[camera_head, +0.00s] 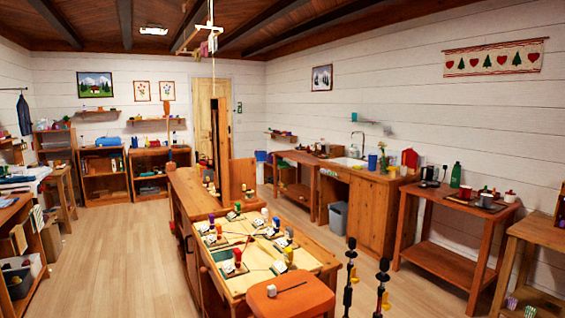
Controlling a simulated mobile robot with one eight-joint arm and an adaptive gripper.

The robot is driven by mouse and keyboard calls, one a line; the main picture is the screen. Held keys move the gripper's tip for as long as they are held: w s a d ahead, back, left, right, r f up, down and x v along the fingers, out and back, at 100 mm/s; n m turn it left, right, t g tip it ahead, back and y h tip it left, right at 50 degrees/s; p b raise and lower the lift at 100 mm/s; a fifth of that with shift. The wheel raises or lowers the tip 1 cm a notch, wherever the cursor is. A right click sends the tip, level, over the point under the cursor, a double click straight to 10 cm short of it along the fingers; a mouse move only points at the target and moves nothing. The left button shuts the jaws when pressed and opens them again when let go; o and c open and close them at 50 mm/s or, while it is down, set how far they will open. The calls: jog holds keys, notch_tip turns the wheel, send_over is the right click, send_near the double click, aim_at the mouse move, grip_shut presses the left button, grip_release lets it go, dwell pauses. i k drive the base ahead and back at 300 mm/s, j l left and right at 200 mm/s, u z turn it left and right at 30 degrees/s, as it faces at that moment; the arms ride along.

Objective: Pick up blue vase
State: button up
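A small blue upright vessel (372,163) stands on the wooden sink counter at the right, beside a green plant. It looks like the blue vase, but it is too small to be sure of its shape. My gripper is not in view.
A long wooden workbench (237,297) with several small coloured items runs up the middle. Two dark upright tools (382,290) with orange parts stand right of it. A grey bin (338,218) stands by the sink counter (373,215). A side table (447,240) is further right. The floor at the left (115,255) is clear.

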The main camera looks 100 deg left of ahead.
aim_at(372, 158)
jog(key=u, duration=2.7)
jog(key=i+z, duration=0.25)
jog(key=i, duration=0.15)
jog(key=i+l+z, duration=0.2)
jog(key=i+z, duration=0.2)
jog(key=i, duration=0.3)
jog(key=i+z, duration=0.35)
jog(key=i, duration=0.4)
jog(key=i+j+z, duration=0.25)
jog(key=i+z, duration=0.15)
jog(key=i, duration=0.3)
jog(key=i+j+u, duration=0.1)
jog(key=i+u, duration=0.35)
jog(key=i+l+u, duration=0.1)
jog(key=i+u, duration=0.3)
jog(key=i, duration=0.15)
jog(key=i+l+u, duration=0.2)
jog(key=i+u, duration=0.25)
jog(key=i+l+u, duration=0.4)
jog(key=i+j+u, duration=0.4)
jog(key=i, duration=0.55)
jog(key=i+u, duration=0.4)
jog(key=i, duration=0.6)
jog(key=i+z, duration=0.25)
jog(key=i, duration=0.4)
jog(key=i+j+z, duration=0.1)
jog(key=i+z, duration=0.15)
jog(key=i, duration=0.4)
